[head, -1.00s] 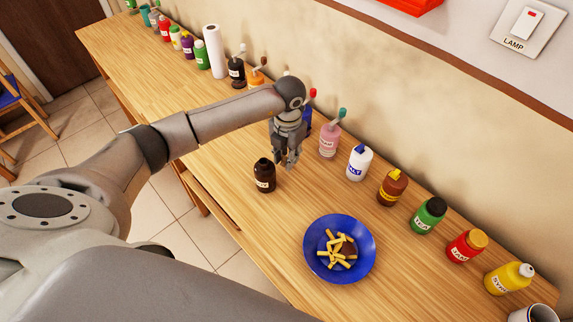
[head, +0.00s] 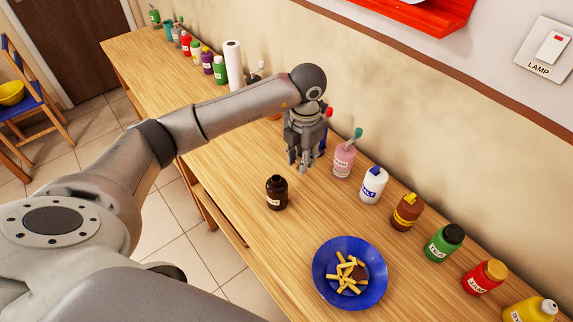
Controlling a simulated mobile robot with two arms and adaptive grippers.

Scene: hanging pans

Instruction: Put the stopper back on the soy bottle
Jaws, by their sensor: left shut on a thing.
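The soy bottle (head: 276,194) is a small dark brown bottle with a pale label, upright on the wooden counter. No stopper can be made out on its neck. My left gripper (head: 303,170) points down, just beyond the bottle and to its right, apart from it. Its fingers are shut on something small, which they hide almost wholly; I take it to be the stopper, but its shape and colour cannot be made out. My right gripper is not in view.
A blue plate (head: 320,289) of fries stands in front. Pink (head: 344,161), white (head: 373,187), brown (head: 406,214), green (head: 444,243), red (head: 482,278) and yellow (head: 529,312) bottles line the wall side. A paper roll (head: 234,66) stands farther back. The counter around the soy bottle is clear.

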